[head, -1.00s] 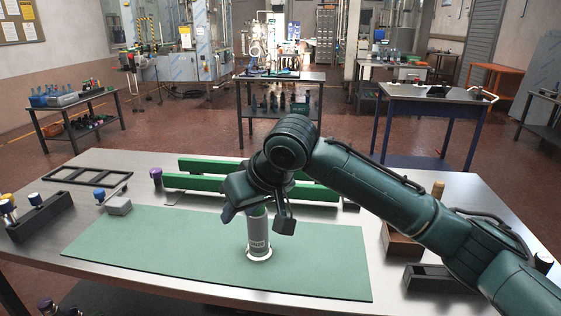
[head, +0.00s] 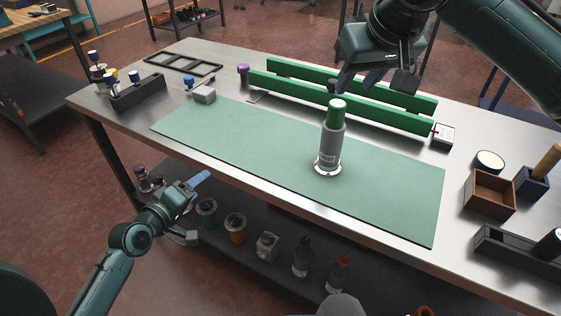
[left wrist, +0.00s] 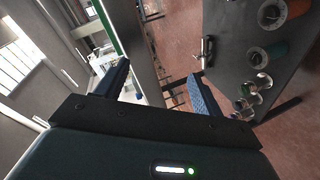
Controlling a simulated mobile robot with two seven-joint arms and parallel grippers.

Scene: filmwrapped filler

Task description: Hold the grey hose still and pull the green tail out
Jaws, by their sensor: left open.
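The grey hose (head: 328,150) stands upright in a pale round base on the green mat in the head view. The green tail (head: 337,110) sticks up from its top, in line with it. My right gripper (head: 372,88) is above and behind the tail, its fingers apart, with nothing seen between them. My left gripper (head: 197,208) is open and empty in front of the table, lower left of the hose and well apart from it. Its two fingers also show spread in the left wrist view (left wrist: 160,90), where neither hose nor tail is clear.
The green mat (head: 220,128) is mostly bare. Green rails (head: 310,93) lie behind the hose. A wooden box (head: 489,193) and dark holders stand at the right; a black rack (head: 138,95) is at the left. A lower shelf (head: 225,250) holds spools and bottles.

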